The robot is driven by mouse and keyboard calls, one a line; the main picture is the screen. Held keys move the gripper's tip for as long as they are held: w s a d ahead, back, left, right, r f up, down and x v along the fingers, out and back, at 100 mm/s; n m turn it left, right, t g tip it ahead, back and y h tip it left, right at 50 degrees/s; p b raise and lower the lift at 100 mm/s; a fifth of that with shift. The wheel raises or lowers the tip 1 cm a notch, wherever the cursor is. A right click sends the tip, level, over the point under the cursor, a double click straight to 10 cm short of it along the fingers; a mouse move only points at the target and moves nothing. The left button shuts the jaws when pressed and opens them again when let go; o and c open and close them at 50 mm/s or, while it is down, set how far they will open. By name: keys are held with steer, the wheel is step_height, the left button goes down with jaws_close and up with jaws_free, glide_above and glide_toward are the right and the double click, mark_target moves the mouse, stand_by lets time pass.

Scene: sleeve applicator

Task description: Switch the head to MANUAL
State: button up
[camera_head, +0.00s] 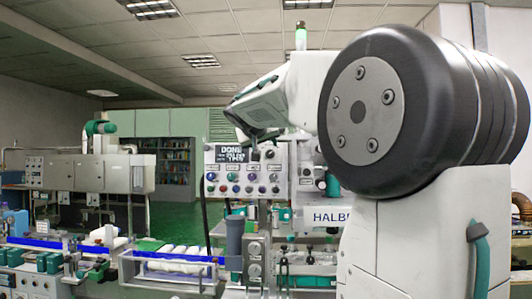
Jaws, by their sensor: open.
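A control panel (278,179) stands near the middle of the view, with a dark display (232,154) showing white text that begins "DONE". Below the display are rows of small coloured knobs and buttons (236,189). Their labels are too small to read, so I cannot tell which one sets the head's mode or how it is set. My gripper (257,150) is small and dark in this view, in front of the panel's upper part, just right of the display. It is open, with nothing seen in it. I cannot tell its distance from the panel.
A grey box with round dials (255,262) stands below the panel. A clear-walled conveyor section (170,268) with white items lies to its left. My own arm fills the right side and hides part of the machine.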

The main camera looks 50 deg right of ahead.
mark_target(269, 153)
steer(key=x, duration=0.5)
steer(key=shift+w+d+f, duration=0.15)
steer(key=shift+d+f, duration=0.05)
steer(key=shift+d, duration=0.1)
jaws_close()
